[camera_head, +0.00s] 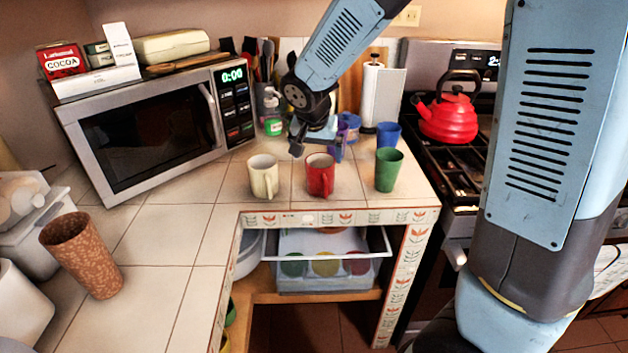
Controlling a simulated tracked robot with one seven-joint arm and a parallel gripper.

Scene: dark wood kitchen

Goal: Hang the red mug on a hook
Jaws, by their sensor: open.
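The red mug (320,177) stands upright on the tiled counter, between a cream mug (263,176) on its left and a green cup (388,170) on its right. My gripper (316,146) is just above and behind the red mug, pointing down, with its jaws open and nothing seen between them. The gap between gripper and mug is small, and I cannot tell whether they touch. I cannot make out any hook in this view.
A blue cup (388,135) and a purple-blue item (349,126) stand behind. A microwave (150,125) is at left and a paper towel roll (371,92) at the back. A red kettle (448,115) sits on the stove. The front-left counter is mostly clear beside a brown tumbler (82,255).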

